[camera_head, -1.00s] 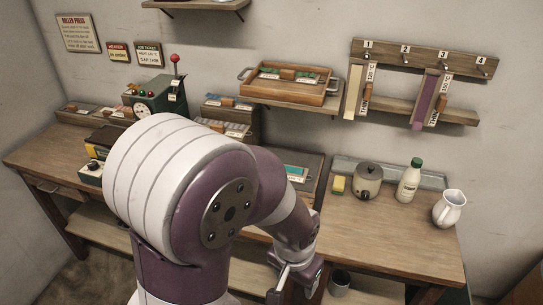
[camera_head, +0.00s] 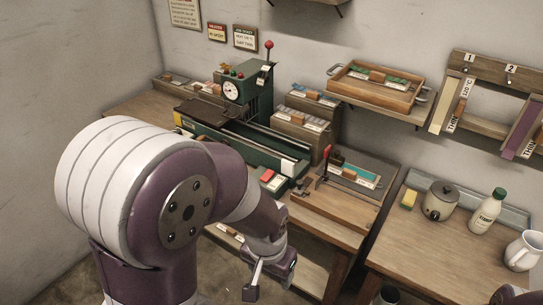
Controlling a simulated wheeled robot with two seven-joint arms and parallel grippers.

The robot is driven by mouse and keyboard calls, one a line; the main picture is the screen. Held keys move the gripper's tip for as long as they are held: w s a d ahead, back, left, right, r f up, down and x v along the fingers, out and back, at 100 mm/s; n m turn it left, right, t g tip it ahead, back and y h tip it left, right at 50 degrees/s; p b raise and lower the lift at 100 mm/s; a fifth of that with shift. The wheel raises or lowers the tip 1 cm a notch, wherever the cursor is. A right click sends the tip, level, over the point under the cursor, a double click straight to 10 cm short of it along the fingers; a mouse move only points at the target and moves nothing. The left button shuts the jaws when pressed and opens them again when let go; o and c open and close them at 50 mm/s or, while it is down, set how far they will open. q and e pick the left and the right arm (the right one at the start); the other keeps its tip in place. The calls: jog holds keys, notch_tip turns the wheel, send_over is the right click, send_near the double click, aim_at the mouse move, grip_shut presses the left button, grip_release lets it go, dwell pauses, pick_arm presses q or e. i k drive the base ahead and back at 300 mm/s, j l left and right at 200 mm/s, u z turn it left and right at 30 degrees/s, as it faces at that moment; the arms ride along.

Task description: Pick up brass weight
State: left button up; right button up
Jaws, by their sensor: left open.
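My left gripper (camera_head: 270,281) hangs in front of the workbench near the bottom middle, pointing down. Its jaws are open, and I see nothing between them. I cannot identify a brass weight with certainty. Small orange-brown blocks sit on the grey card boxes (camera_head: 303,132) at the back of the bench and in the wooden tray (camera_head: 372,90) on the wall shelf, but they are too small to name. My left arm hides part of the bench's left side. My right gripper is not in view.
A green press machine (camera_head: 247,92) with a dial stands on the left bench. A wooden board (camera_head: 333,205) with a red-handled part lies right of it.

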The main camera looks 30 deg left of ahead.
aim_at(335, 158)
jog(key=u, duration=0.45)
jog(key=i+j+z, duration=0.35)
jog(key=i, duration=0.2)
jog(key=i+j+z, duration=0.35)
jog(key=i+j, duration=0.15)
jog(key=i, duration=0.05)
